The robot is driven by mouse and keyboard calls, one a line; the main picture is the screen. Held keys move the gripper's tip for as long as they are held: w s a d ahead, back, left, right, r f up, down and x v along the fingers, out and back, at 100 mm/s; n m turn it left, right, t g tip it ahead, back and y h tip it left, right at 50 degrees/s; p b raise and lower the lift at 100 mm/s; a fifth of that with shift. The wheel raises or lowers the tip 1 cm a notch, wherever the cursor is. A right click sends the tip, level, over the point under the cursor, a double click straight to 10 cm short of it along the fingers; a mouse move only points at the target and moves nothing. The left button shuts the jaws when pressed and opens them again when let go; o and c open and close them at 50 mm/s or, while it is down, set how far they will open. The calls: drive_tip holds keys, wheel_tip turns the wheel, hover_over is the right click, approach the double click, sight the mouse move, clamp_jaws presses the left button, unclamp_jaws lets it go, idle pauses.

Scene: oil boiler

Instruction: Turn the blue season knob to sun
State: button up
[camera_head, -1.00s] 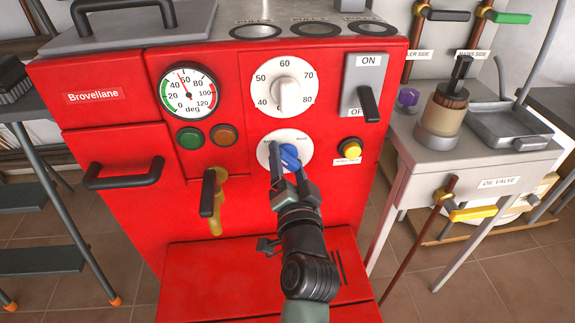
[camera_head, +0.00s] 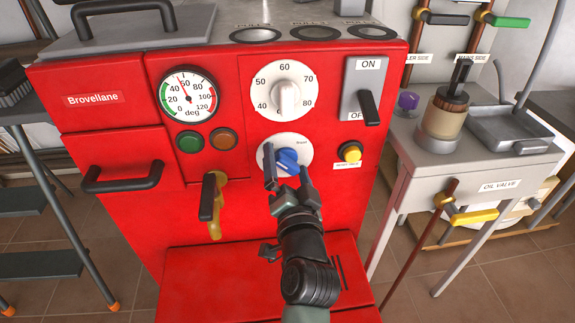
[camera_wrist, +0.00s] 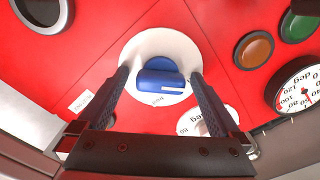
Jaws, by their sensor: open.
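The blue season knob (camera_head: 288,160) sits on a round white dial (camera_head: 269,143) on the red boiler front, below the larger white temperature dial. It also shows in the wrist view (camera_wrist: 160,82), with its grip bar lying across the picture and a white line on it. Small printed labels are on the dial; I cannot read them surely. My gripper (camera_head: 286,163) is open in front of the dial. In the wrist view its two fingers (camera_wrist: 160,88) stand on either side of the knob, with gaps between. The left finger hides part of the dial in the head view.
The temperature knob (camera_head: 285,97) is just above, and a yellow button (camera_head: 350,152) is to the right. An ON/OFF lever (camera_head: 369,107) is upper right. Green (camera_head: 190,142) and brown (camera_head: 223,139) lights and a yellow tap with a dark handle (camera_head: 207,197) are left.

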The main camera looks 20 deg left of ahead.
drive_tip(key=p+v, duration=0.1)
drive_tip(key=v, duration=1.2)
drive_tip(key=shift+p, duration=0.3)
